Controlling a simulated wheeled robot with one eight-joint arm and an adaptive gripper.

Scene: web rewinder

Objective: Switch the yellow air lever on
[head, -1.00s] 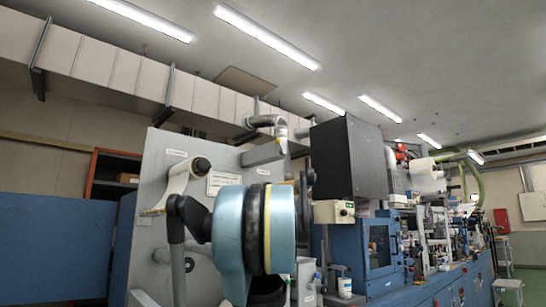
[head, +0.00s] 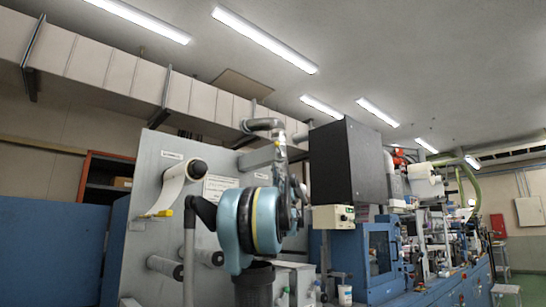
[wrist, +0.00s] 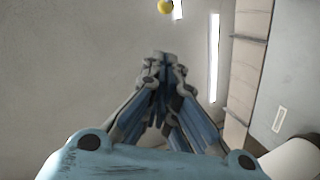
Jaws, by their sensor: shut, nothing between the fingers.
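A small yellow piece (head: 158,213), which may be the air lever, shows on the left part of the grey machine panel (head: 165,240), below the white roll. It is too small to tell its setting. In the wrist view a round yellow thing (wrist: 165,6) is cut off at the top edge, beyond my fingertips; I cannot tell if it is the same thing. My gripper (wrist: 160,62) is shut and empty in the wrist view, with its fingertips apart from the yellow thing. In the head view my blue arm covers part of the panel, and I cannot make out the fingertips.
A white roll (head: 183,178) juts from the panel, with grey rollers (head: 165,267) below. A black box (head: 348,165) and a small control box (head: 333,217) stand to the right, before the blue machine line (head: 400,270). Ducts run above.

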